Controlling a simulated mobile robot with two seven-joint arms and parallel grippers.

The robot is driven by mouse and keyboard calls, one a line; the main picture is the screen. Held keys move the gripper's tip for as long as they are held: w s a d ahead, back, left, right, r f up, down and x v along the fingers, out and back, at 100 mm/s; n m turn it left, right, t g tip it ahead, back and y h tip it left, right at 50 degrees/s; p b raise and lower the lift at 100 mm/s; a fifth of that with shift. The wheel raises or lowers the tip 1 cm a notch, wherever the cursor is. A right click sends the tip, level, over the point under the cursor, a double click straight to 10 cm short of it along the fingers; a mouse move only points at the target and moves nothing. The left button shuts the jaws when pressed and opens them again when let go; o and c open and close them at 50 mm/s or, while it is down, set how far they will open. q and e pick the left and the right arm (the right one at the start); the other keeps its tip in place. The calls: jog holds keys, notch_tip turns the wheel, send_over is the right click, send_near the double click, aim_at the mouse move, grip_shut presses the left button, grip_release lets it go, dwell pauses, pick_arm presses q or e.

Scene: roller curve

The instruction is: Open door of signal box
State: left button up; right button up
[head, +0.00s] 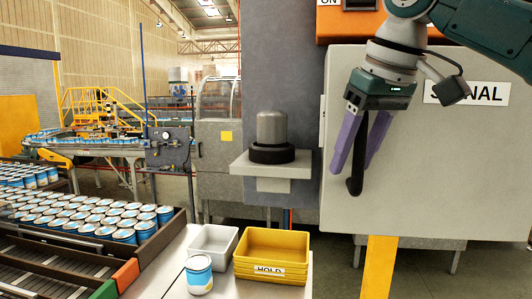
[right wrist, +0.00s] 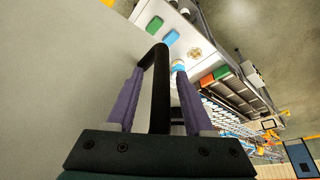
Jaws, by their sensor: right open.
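The signal box door (head: 450,170) is a large light grey panel at the right of the head view, and it looks shut. Its label (head: 490,93) is partly covered by my arm; "NAL" shows. A black bar handle (head: 356,182) stands near the door's left edge. My right gripper (head: 354,166) points down at the door with its purple fingers open. In the right wrist view the arched handle (right wrist: 161,85) lies between the two open fingers of the gripper (right wrist: 158,76), and no firm grip shows. My left gripper is not in view.
An orange box (head: 345,28) sits above the door and a yellow post (head: 379,265) below it. Left of the door, a grey shelf (head: 272,168) holds a grey cylinder (head: 272,127). A yellow HOLD bin (head: 270,245), a white bin (head: 212,240) and a can (head: 199,275) stand on a table.

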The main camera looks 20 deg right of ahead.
jog(key=shift+f, duration=0.15)
grip_shut()
dwell(0.4)
dwell(1.0)
